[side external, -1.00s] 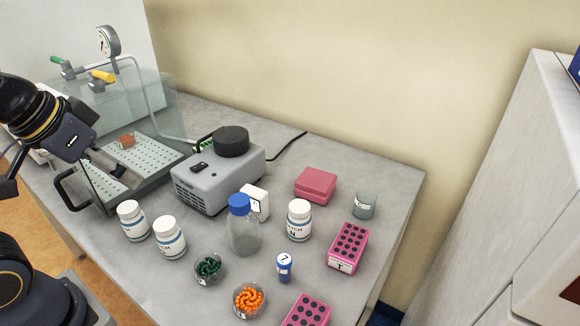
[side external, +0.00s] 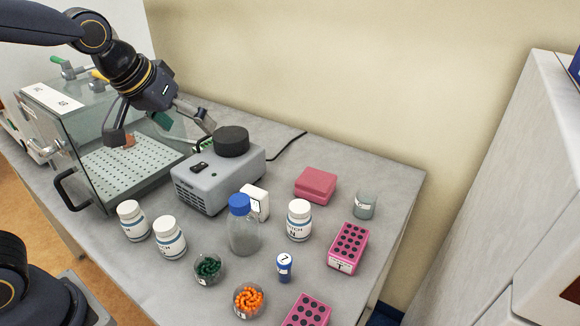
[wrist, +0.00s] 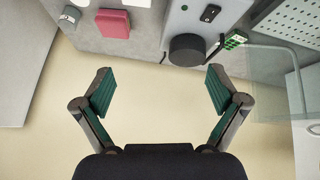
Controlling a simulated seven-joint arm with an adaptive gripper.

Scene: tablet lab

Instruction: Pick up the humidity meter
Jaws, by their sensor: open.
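A small white box (side external: 258,197) with dark marks on its front stands behind the blue-capped bottle, partly hidden by it. In the wrist view the box is not clearly visible. My gripper (side external: 163,132) is open and empty, raised above the glass chamber and the back left of the grey pump, well to the left of the white box. In the wrist view my gripper (wrist: 160,88) has its fingers wide apart with nothing between them.
The blue-capped bottle (side external: 242,232) stands in front of the white box, the grey pump (side external: 207,182) left of it, a white jar (side external: 299,220) right. A glass chamber (side external: 85,120) stands at the left. Pink box (side external: 315,186) and racks are farther right.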

